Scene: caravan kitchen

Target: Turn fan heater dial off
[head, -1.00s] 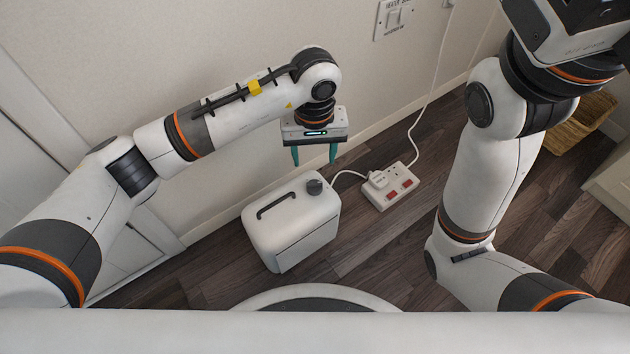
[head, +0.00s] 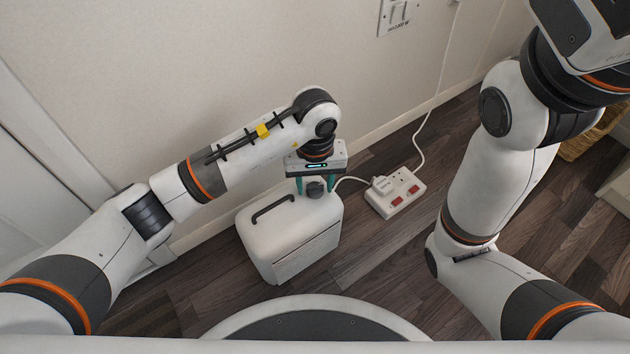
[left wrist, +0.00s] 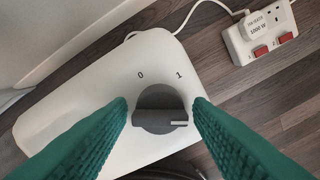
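The fan heater (head: 290,232) is a white box with a dark carry handle on the floor near the wall. Its dark grey dial (head: 315,189) is on the top, and the dial (left wrist: 160,110) also shows in the left wrist view. Marks 0 and 1 are printed above the dial; its light pointer line points right, away from both marks in the picture. My left gripper (head: 315,188) is open, with its green fingers (left wrist: 158,112) on either side of the dial and gaps showing. My right arm is in view, but its gripper's fingers are not.
A white extension block (head: 394,193) with red switches lies on the wooden floor right of the heater. A plug labelled fan heater (left wrist: 265,25) sits in it. A cable runs up the wall. A wicker basket (head: 590,135) stands at the right.

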